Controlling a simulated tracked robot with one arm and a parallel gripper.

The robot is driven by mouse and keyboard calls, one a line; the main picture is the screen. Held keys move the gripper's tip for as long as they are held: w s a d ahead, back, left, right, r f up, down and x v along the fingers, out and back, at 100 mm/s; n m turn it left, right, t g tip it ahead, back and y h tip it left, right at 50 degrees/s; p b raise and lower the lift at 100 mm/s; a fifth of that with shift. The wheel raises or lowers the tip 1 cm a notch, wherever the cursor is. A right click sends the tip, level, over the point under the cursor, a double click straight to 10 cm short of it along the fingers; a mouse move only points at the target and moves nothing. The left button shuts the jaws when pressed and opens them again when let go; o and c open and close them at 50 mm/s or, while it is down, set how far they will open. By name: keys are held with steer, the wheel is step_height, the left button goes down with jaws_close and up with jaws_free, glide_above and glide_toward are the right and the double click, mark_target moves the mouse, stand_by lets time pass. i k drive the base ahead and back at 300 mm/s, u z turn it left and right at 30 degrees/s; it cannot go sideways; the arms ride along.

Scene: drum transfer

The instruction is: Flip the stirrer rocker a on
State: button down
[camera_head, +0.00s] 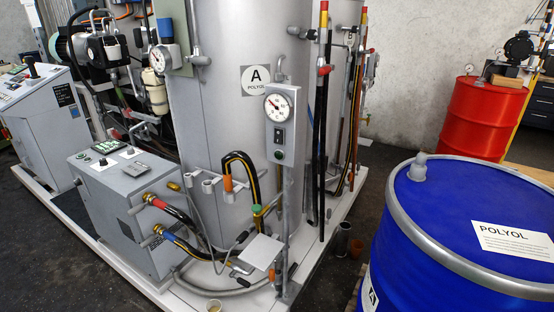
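A narrow grey panel (279,126) stands on a post in front of the grey tank labelled A POLYOL (225,110). It carries a round gauge (278,107) at its top. Below the gauge is a small dark switch (278,137), which looks like the stirrer rocker; it is too small to tell its position. Under it is a round green lamp or button (278,155). My gripper is not in view.
A blue POLYOL drum (470,215) fills the right foreground. A red drum (484,118) stands behind it. A grey control box (125,200) with hoses sits at left on the white platform (318,262). Dark floor lies between the platform and the blue drum.

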mark_target(278, 133)
steer(key=z, duration=0.35)
steer(key=i, duration=1.15)
steer(key=u, duration=0.55)
